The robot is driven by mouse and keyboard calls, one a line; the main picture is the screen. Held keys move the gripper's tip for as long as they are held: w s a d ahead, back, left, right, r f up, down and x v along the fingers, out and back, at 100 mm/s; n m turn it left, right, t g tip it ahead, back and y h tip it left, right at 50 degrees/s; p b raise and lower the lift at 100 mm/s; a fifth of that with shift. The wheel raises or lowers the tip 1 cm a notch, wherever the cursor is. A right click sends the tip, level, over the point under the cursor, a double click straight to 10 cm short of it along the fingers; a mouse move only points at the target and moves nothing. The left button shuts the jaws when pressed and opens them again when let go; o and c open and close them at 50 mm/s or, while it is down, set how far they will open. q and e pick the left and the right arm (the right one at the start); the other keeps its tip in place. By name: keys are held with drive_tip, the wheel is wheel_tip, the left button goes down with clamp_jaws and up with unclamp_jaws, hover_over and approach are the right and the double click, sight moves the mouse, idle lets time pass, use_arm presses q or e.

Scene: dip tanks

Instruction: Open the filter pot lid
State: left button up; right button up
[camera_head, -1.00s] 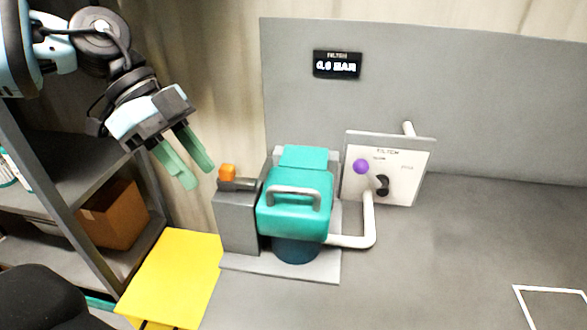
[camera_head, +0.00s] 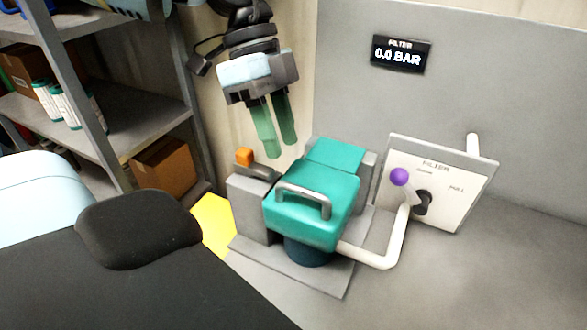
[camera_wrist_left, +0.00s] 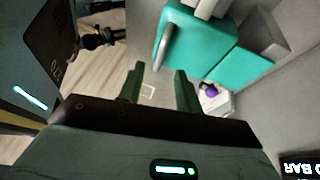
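The filter pot's teal lid (camera_head: 318,203) lies shut on the dark pot body (camera_head: 308,251), with a grey bar handle (camera_head: 304,196) on top. An orange piece (camera_head: 244,157) sits on the grey block (camera_head: 251,207) left of the lid. My left gripper (camera_head: 280,148) hangs above and behind the pot, its two green fingers apart, empty and clear of the lid. In the left wrist view the open fingers (camera_wrist_left: 159,82) show below the lid (camera_wrist_left: 195,42) and its handle (camera_wrist_left: 165,42). My right gripper is not in view.
A valve panel (camera_head: 439,182) with a purple knob (camera_head: 399,177) stands right of the pot, joined by a white pipe (camera_head: 372,258). The display (camera_head: 401,54) on the back wall reads 0.0 BAR. Shelving (camera_head: 130,128) stands at left. The bench at right is clear.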

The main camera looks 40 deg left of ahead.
use_arm(q)
drive_tip(key=shift+x, duration=3.2)
drive_tip(key=shift+c, duration=0.4)
clamp_jaws()
